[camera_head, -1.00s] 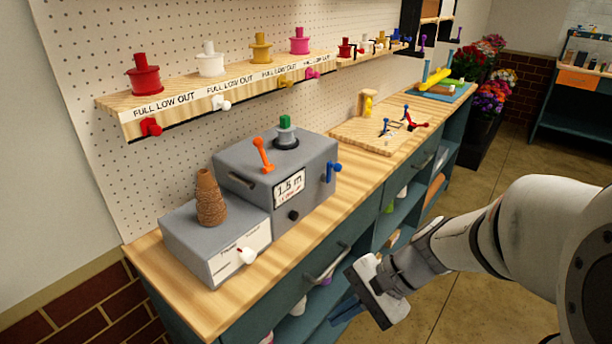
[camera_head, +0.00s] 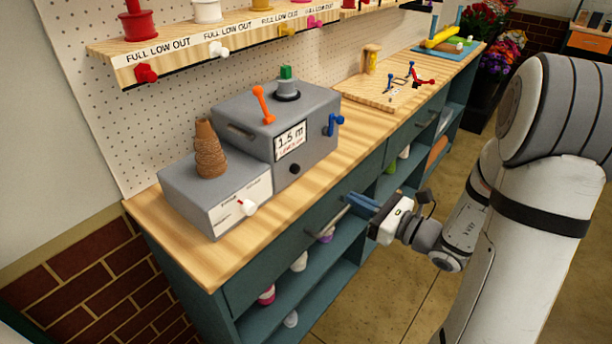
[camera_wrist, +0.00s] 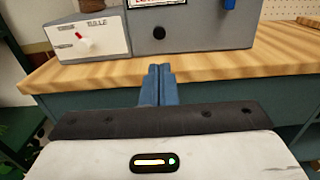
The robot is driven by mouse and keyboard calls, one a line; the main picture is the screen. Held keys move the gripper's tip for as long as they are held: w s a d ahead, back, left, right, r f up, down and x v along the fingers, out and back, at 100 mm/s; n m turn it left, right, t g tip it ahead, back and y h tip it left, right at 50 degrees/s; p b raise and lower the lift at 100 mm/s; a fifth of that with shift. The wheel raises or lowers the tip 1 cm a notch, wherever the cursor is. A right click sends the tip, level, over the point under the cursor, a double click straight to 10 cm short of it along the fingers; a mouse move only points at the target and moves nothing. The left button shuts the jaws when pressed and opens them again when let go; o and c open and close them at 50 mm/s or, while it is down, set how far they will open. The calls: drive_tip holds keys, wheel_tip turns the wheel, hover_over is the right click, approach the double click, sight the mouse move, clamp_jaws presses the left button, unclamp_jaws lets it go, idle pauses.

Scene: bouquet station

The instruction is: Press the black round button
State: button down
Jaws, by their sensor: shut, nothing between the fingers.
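The black round button (camera_head: 295,169) sits low on the front face of the grey machine (camera_head: 318,150), under the "1.5 m" label. In the wrist view the button (camera_wrist: 159,32) shows above my fingertips, a little left of centre. My gripper (camera_head: 352,201) is in front of the bench, to the right of and below the button in the head view. Its blue fingers are shut with nothing between them and point at the bench. In the wrist view my gripper (camera_wrist: 160,68) overlaps the wooden bench edge; the fingers are apart from the button.
An orange lever (camera_head: 263,105) and a green-topped knob (camera_head: 286,84) stand on the machine. A blue crank (camera_head: 334,123) is on its right side. A lower grey box (camera_head: 185,185) with a white-red knob (camera_head: 248,207) and a twine cone (camera_head: 209,150) stands left. The wooden bench top (camera_head: 300,205) is clear in front.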

sight(298, 170)
drive_tip(key=p+x, duration=0.1)
drive_tip(key=x, duration=1.3)
drive_tip(key=shift+w, duration=0.1)
